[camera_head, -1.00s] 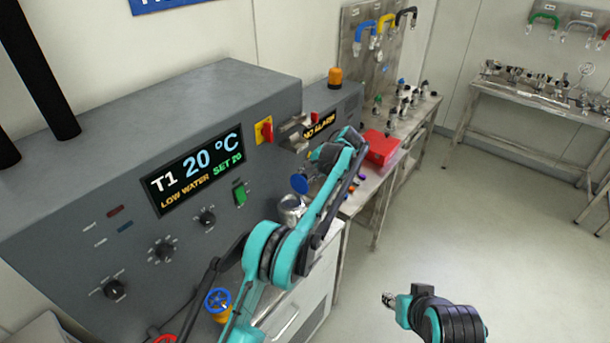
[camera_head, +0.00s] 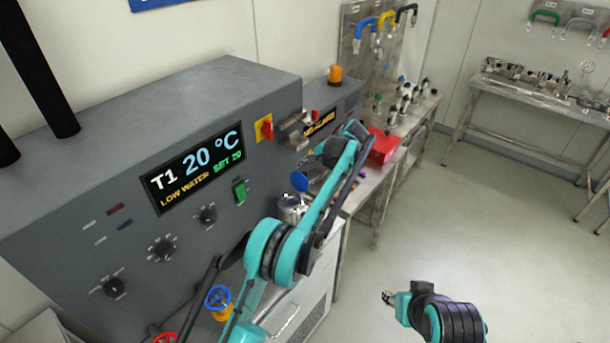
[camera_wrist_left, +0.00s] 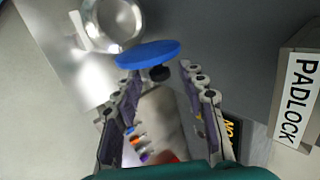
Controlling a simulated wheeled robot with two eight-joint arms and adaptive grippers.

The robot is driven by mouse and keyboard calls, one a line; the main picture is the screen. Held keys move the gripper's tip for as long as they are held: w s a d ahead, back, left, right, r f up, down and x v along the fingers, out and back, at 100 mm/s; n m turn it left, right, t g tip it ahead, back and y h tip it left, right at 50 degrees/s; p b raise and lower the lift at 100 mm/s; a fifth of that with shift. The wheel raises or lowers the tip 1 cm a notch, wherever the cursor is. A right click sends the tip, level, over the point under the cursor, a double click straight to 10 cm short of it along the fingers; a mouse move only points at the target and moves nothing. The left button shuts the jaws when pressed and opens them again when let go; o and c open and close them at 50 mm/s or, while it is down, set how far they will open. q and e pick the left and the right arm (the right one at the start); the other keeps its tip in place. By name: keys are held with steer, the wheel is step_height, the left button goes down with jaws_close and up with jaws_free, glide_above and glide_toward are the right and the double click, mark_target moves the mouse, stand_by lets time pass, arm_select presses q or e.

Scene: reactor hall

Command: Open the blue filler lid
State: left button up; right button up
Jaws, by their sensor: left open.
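The blue filler lid (camera_head: 299,181) stands tilted up at the metal filler pot (camera_head: 291,207) on the machine's front. In the left wrist view the blue lid (camera_wrist_left: 147,54) shows nearly edge-on with a black knob (camera_wrist_left: 159,73) on its near face. The pot's round mouth (camera_wrist_left: 113,18) is uncovered beside it. My left gripper (camera_wrist_left: 161,77) is open, its fingers on either side of the knob's line; I cannot tell whether they touch it. In the head view its fingertips are largely hidden behind my arm. My right gripper (camera_head: 388,297) is over the floor, away from the lid.
The grey control panel (camera_head: 130,220) with a display reading 20 °C stands at left. A PADLOCK label (camera_wrist_left: 298,98) is right in the wrist view. A red box (camera_head: 383,147) sits on the bench behind my left arm. The floor at right is open.

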arm_select(q)
steer(key=v, duration=0.9)
steer(key=shift+s+d+r, duration=0.15)
steer(key=shift+d+r, duration=0.1)
